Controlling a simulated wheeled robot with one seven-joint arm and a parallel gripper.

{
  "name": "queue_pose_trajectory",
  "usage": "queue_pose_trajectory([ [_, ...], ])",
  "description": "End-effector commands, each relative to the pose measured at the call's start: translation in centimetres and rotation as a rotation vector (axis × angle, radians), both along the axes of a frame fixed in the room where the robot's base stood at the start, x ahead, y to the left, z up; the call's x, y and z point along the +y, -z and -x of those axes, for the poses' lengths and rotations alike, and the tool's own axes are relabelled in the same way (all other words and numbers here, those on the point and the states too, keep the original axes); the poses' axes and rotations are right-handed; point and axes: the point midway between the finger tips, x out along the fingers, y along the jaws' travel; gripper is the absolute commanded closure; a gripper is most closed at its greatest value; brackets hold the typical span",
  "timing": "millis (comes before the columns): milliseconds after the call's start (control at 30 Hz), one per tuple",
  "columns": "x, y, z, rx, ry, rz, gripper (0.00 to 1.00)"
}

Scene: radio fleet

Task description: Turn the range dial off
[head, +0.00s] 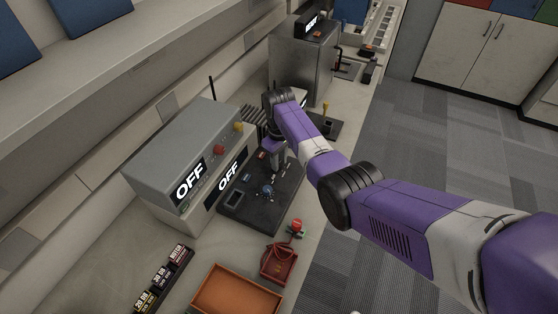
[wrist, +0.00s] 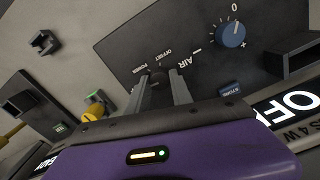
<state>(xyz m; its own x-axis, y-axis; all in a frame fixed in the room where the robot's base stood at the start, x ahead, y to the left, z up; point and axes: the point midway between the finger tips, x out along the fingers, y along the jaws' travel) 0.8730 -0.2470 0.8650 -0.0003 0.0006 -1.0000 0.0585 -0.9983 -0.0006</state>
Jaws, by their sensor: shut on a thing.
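My gripper (head: 276,155) is over the dark sloped panel (head: 238,207) in front of the grey box. In the wrist view its two fingers (wrist: 161,82) are shut on a small dark knob (wrist: 158,72) that stands on the panel. Print reading "OFFSET" and "POWER" is beside the knob. I cannot read the word "range" there, so I cannot confirm that this is the range dial. A blue dial (wrist: 231,34) marked "0" and "+" is apart from the fingers. It also shows in the head view (head: 266,190). The knob is partly hidden by the fingers.
A grey box (head: 190,150) with "OFF" displays and red and yellow knobs stands behind the panel. A red-topped joystick (head: 297,228), an orange tray (head: 236,294) and a rack of labelled blocks (head: 164,278) lie nearer. A metal cabinet (head: 303,65) stands beyond.

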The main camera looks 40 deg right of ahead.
Motion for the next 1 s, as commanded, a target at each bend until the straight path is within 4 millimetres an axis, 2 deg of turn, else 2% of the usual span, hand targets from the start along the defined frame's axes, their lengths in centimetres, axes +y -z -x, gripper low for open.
queue_pose_trajectory([
  [300, 0.01, -0.04, 0.03, 0.002, -0.097, 0.0, 1.0],
  [767, 0.01, -0.04, 0.01, 0.001, -0.111, 0.0, 1.0],
  [800, 0.01, -0.04, 0.01, 0.001, -0.111, 0.0, 0.71],
  [900, 0.01, -0.04, 0.0, 0.001, -0.11, 0.0, 0.52],
  [1000, 0.0, -0.03, 0.0, 0.0, -0.11, 0.0, 0.51],
])
